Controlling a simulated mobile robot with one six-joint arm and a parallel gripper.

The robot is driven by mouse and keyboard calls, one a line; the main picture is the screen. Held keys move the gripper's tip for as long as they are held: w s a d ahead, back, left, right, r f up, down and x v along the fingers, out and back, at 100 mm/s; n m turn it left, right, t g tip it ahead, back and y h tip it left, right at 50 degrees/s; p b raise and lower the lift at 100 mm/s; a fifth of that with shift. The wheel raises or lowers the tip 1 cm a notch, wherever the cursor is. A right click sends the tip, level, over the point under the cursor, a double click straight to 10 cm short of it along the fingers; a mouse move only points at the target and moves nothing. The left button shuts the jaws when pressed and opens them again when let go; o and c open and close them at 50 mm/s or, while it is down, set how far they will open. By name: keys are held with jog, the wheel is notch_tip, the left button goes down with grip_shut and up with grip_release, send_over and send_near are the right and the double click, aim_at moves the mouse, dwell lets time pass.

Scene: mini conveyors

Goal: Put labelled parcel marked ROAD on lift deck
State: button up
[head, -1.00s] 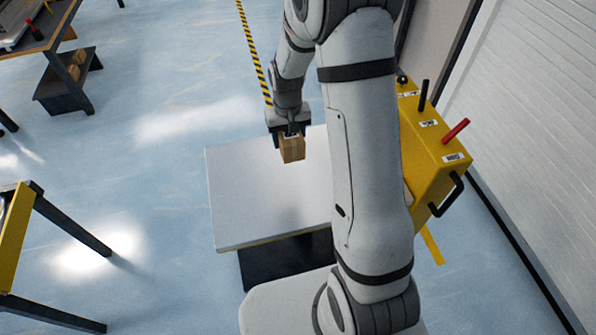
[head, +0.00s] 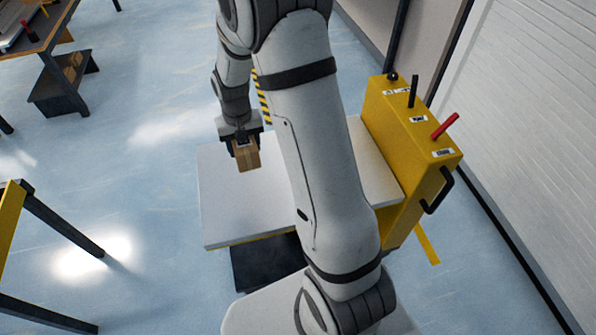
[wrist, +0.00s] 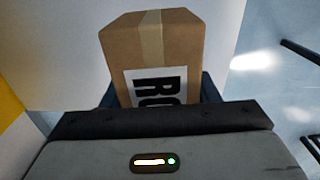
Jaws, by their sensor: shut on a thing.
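The labelled parcel (head: 246,159) is a small brown cardboard box with a tape strip. In the wrist view the parcel (wrist: 180,50) shows a white label with the black letters "RO"; the rest of the label is hidden by my gripper. My gripper (head: 241,141) is shut on the parcel. The lift deck (head: 222,215) is a flat pale grey plate. In the head view the parcel appears over the deck's left part. I cannot tell whether it touches the deck. My arm hides the deck's middle.
A yellow control box (head: 398,140) with a black lever, a red lever and a handle stands at the deck's right. A shuttered wall (head: 530,110) is beyond it. A yellow and dark frame (head: 50,225) stands at the left. The deck's visible top is bare.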

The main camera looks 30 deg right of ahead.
aim_at(256, 194)
jog(key=f+m+b, duration=0.3)
jog(key=f+b, duration=0.1)
jog(key=f, duration=0.1)
jog(key=s+f+m+b, duration=0.1)
jog(key=f+m+b, duration=0.2)
jog(key=f+b, duration=0.2)
jog(key=s+f+m+b, duration=0.1)
jog(key=f+m+b, duration=0.2)
jog(key=f+b, duration=0.2)
notch_tip(256, 194, down, 2)
jog(key=shift+s+m, duration=0.15)
jog(key=shift+m, duration=0.25)
jog(key=shift+b, duration=0.3)
jog(key=shift+f, duration=0.2)
jog(key=o, duration=1.2)
